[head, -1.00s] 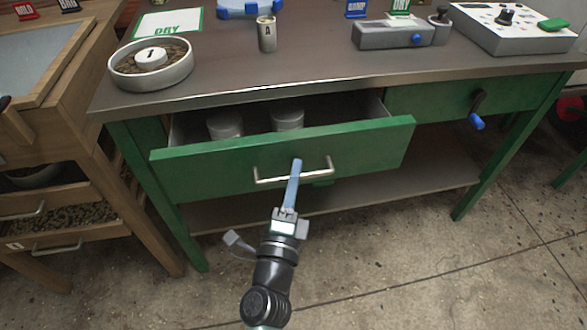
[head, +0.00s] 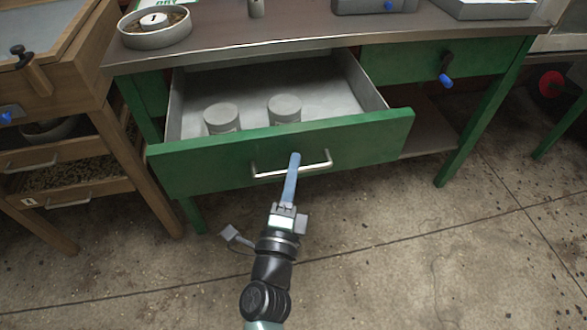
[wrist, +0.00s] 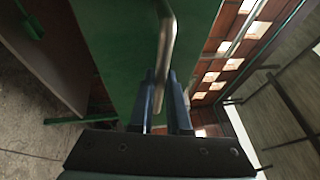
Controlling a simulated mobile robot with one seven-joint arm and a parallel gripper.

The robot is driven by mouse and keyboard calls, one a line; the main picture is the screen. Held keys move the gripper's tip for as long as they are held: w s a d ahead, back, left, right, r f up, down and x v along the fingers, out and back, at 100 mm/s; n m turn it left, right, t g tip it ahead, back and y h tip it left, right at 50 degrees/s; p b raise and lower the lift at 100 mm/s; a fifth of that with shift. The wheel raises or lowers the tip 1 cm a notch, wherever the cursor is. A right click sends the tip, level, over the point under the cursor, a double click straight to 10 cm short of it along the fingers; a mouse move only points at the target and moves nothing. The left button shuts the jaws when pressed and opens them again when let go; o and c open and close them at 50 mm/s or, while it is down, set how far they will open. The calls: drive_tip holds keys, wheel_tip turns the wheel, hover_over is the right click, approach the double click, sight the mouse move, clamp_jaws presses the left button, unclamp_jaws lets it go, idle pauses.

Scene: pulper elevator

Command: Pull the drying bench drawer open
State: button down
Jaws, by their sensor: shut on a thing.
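The green drying bench drawer (head: 210,167) is pulled well out from under the bench top (head: 330,37). Its grey inside shows, with two lidded grey jars (head: 222,118) (head: 285,108) standing near the front panel. A metal bar handle (head: 262,173) is on the drawer front. My gripper (head: 295,158) is shut on the handle, near its middle. In the wrist view the blue fingers (wrist: 162,90) stand on either side of the handle (wrist: 167,45), against the green front. The exact finger contact is hard to see.
A wooden cabinet (head: 75,100) with trays stands at the left. A round dish (head: 154,28) is on the bench top. A blue-knobbed crank (head: 446,72) is on the right green panel. The concrete floor (head: 400,260) before the bench is clear.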

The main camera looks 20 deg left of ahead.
drive_tip(key=c, duration=1.2)
unclamp_jaws()
drive_tip(key=shift+o, duration=0.2)
drive_tip(key=b+v, duration=0.1)
drive_tip(key=v, duration=1.1)
drive_tip(key=shift+s, duration=0.4)
drive_tip(key=shift+f, duration=0.15)
